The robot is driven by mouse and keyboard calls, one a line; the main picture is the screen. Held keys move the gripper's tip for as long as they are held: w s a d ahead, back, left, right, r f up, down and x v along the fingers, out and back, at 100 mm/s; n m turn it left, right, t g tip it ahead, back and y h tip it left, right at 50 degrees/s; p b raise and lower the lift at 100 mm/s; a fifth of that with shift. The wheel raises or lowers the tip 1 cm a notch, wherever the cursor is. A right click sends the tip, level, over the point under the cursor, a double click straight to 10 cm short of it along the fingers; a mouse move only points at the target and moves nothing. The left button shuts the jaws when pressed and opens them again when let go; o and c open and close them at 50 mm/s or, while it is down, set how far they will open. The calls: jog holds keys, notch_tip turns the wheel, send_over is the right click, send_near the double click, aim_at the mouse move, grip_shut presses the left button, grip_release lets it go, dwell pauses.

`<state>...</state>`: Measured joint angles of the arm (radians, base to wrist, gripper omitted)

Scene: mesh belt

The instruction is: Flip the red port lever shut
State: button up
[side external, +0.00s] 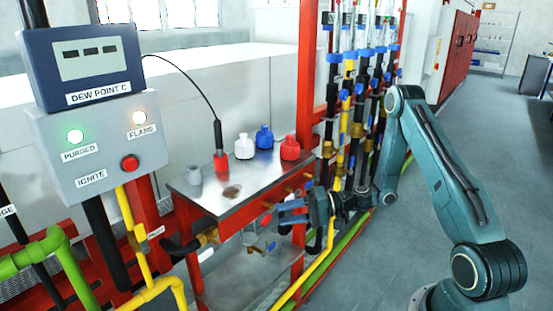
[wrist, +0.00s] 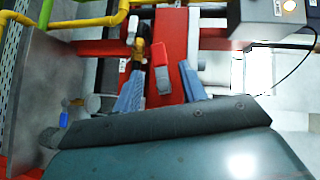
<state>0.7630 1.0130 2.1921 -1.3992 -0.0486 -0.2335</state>
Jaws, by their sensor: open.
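A red lever-like handle (wrist: 160,56) with a grey end shows in the wrist view beside a brass fitting (wrist: 141,48). It lies between the two blue-grey fingers of my gripper (wrist: 160,85), which are apart, and I cannot tell whether either touches it. In the side view my gripper (side external: 281,212) is at the front right of the red-framed bench, with its fingers pointing left.
A control box (side external: 97,150) stands left. Several tubes rise behind my gripper. Floor at right is clear.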

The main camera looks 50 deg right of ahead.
jog(key=v, duration=0.8)
jog(key=shift+s+d, duration=0.2)
jog(key=shift+s, duration=0.05)
jog(key=shift+r, duration=0.1)
jog(key=shift+c, duration=1.2)
notch_tip(320, 180, up, 13)
jog(key=m+g+h, duration=1.1)
jog(key=g, duration=0.1)
send_over(269, 214)
jog(key=shift+r, duration=0.1)
